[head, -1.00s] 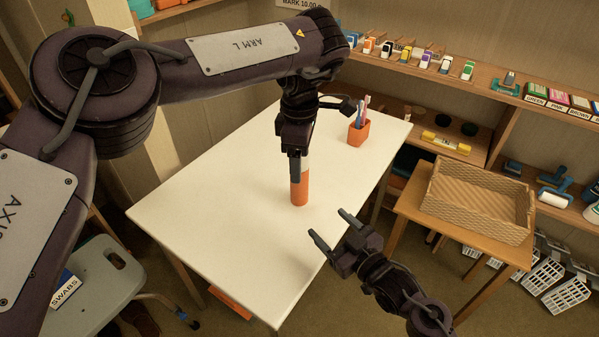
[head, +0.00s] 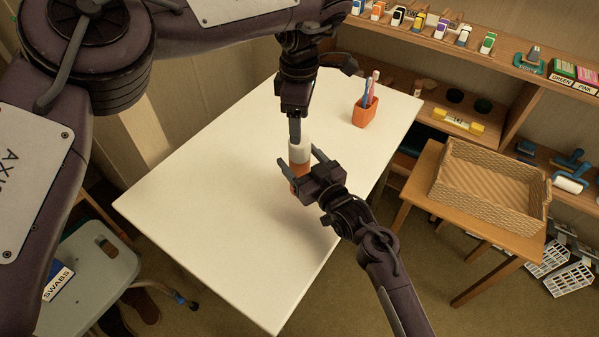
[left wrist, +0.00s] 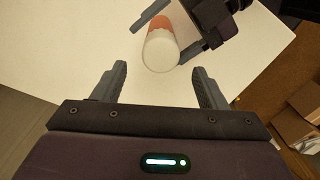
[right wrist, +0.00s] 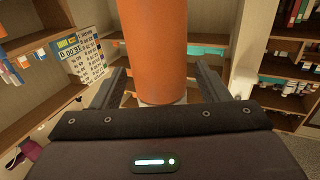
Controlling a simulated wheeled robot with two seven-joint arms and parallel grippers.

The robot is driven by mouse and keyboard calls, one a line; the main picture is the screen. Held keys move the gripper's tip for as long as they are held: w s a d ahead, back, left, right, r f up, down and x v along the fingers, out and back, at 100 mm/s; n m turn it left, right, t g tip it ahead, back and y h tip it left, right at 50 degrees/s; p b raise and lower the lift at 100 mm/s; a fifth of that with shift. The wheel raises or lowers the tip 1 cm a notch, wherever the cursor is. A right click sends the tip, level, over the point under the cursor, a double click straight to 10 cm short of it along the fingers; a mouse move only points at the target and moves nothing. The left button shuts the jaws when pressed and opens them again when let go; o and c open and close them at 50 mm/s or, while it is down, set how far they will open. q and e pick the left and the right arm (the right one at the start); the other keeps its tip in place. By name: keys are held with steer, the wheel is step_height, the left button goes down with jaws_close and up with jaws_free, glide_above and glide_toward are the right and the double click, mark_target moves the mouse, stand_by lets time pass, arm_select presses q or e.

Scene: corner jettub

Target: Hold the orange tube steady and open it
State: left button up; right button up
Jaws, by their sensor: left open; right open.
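The orange tube (head: 299,169) with its white top (head: 299,152) stands upright on the white table (head: 230,220). My left gripper (head: 295,138) is open just above the white top, pointing down. In the left wrist view the white top (left wrist: 160,50) lies a little beyond the open fingers, roughly midway between them. My right gripper (head: 301,160) is open, with one finger on each side of the tube. The right wrist view shows the orange body (right wrist: 155,45) between the open fingers, with a gap on both sides. Part of the tube's lower body is hidden by the right gripper.
An orange cup (head: 364,112) with brushes stands at the table's back right. A woven basket (head: 490,200) sits on a small wooden table to the right. Shelves with small goods line the back wall. Most of the white table is clear.

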mark_target(300, 146)
steer(key=shift+w+a, duration=0.15)
steer(key=shift+w, duration=0.1)
arm_select(q)
steer(key=shift+s, duration=0.1)
steer(key=shift+r, duration=0.1)
arm_select(e)
jaws_close()
arm_select(q)
steer(key=n, duration=0.8)
steer(key=shift+n, duration=0.3)
steer(key=shift+f, duration=0.2)
step_height(300, 146, down, 8)
steer(key=shift+r, duration=0.15)
